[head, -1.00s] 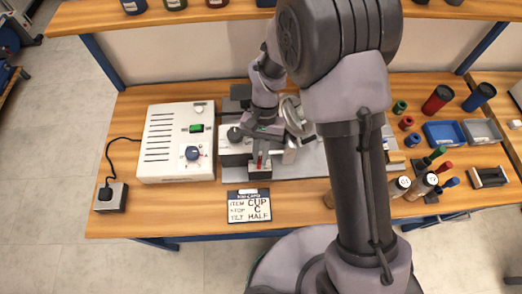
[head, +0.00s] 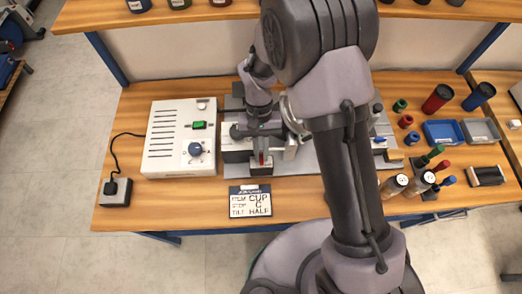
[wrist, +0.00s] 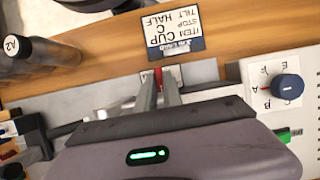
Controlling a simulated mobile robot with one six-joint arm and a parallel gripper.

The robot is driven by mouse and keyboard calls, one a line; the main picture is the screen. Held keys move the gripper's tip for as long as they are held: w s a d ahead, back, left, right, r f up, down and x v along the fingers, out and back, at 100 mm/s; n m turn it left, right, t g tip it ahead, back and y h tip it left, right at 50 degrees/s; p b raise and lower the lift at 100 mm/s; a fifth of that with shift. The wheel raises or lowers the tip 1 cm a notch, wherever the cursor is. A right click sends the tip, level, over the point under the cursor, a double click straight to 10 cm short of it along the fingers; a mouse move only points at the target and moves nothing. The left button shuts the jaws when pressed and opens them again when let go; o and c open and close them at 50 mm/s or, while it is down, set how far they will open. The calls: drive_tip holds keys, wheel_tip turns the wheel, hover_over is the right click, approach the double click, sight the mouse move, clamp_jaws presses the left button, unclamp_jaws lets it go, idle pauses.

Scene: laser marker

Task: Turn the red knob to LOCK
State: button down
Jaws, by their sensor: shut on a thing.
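The red knob shows only as a small red patch (head: 261,157) at the front of the laser marker's base, in the head view. My gripper (wrist: 160,82) is shut on it, with two grey fingers reaching down one on each side in the wrist view. The knob's pointer and its LOCK marking are hidden by the fingers, so its angle cannot be told. Beside it stands the white control box (head: 160,150) with a blue dial (head: 195,149) and a green switch.
A job card (head: 250,201) lies in front of the marker, reading CUP, C, HALF. Bottles (head: 393,185), coloured cylinders and a blue tray (head: 441,133) stand at the right. A power block (head: 115,192) sits at the left.

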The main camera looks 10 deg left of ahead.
drive_tip(key=c, duration=1.8)
unclamp_jaws()
drive_tip(key=shift+o, duration=0.2)
drive_tip(key=p+v, duration=0.4)
drive_tip(key=v, duration=1.3)
drive_tip(key=shift+r+p, duration=0.2)
drive_tip(key=shift+p, duration=0.2)
wheel_tip(320, 180, up, 7)
drive_tip(key=p, duration=0.7)
